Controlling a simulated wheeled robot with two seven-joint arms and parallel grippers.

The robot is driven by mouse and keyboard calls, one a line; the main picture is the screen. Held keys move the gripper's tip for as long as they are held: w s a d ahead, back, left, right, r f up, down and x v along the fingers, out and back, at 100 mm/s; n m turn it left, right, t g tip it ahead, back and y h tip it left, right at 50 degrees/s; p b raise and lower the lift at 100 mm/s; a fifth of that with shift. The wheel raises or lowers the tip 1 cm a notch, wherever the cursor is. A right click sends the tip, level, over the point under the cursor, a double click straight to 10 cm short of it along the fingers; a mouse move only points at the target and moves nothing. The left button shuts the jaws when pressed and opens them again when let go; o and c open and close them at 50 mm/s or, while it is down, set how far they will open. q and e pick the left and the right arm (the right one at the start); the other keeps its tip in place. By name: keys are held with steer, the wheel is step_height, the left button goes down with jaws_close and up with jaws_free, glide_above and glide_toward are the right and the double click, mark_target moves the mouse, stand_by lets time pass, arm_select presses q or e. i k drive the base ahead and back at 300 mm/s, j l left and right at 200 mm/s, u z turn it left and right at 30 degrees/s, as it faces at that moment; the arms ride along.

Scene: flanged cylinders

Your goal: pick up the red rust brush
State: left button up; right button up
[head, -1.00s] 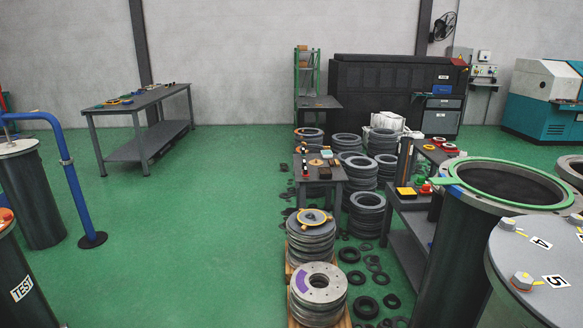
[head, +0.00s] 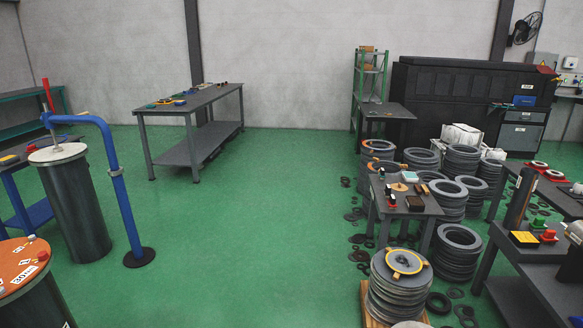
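I cannot single out the red rust brush for sure at this size. A small dark item with a red end (head: 391,199) lies on the small grey table (head: 405,208) right of centre, among other small tools. Small red items also lie on the right workbench, such as a red piece (head: 548,235) beside a yellow-topped block (head: 524,239). More small coloured items lie on the long grey table at the back. Neither of my grippers is in view.
Stacks of grey rings (head: 459,250) and loose black rings crowd the floor around the small table. A disc stack (head: 398,285) stands in front of it. A blue post (head: 121,200) and dark cylinders (head: 73,205) stand at left. The green floor (head: 255,230) between is clear.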

mark_target(392, 203)
steer(key=i+j+u, duration=0.2)
steer(key=i, duration=1.75)
steer(key=i+l+z, duration=0.15)
steer(key=i+z, duration=0.55)
steer(key=z, duration=0.2)
steer(key=i+z, duration=0.45)
steer(key=i+j+z, duration=0.25)
steer(key=z, duration=0.2)
steer(key=i+l+z, duration=0.15)
steer(key=i+z, duration=0.35)
steer(key=k, duration=0.1)
